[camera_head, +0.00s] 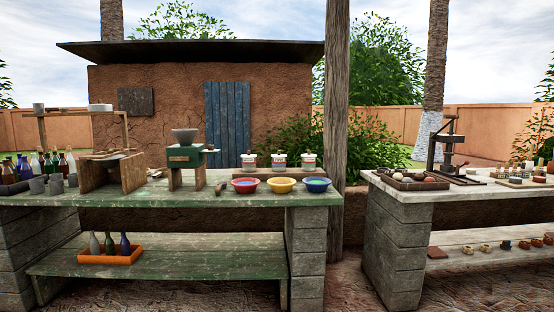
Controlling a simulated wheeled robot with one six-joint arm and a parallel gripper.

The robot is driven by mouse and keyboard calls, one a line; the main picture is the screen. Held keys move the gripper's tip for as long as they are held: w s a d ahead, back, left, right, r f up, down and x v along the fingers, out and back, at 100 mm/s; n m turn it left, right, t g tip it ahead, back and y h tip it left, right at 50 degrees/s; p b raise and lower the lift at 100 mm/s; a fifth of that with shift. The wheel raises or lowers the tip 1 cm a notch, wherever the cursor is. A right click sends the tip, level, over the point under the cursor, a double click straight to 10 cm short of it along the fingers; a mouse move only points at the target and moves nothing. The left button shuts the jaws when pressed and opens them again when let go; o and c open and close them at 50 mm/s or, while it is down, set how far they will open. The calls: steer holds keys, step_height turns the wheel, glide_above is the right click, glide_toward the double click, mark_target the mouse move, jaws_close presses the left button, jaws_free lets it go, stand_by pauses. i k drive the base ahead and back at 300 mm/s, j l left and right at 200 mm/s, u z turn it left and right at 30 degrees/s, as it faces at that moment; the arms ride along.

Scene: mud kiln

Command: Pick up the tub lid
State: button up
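Three small white tubs stand in a row on a wooden board at the back of the green table: a left tub (249,163), a middle tub (279,163) and a right tub (308,163). Each has a reddish label and what looks like a pale lid with a small knob on top. They are small in the view, so I cannot tell how the lids sit. No separate loose tub lid can be made out. My gripper is not in view.
Red (245,189), yellow (281,189) and blue-filled (316,189) bowls stand before the tubs. A green grinder (187,157) and bottles are left. A wooden post (336,120) rises behind the gap between the green table (130,197) and the right table (425,193).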

mark_target(248, 155)
steer(key=i+l, duration=0.1)
steer(key=i, duration=0.55)
steer(key=i+l+u, duration=0.1)
steer(key=i, duration=0.6)
steer(key=i+l, duration=0.2)
steer(key=i, duration=0.45)
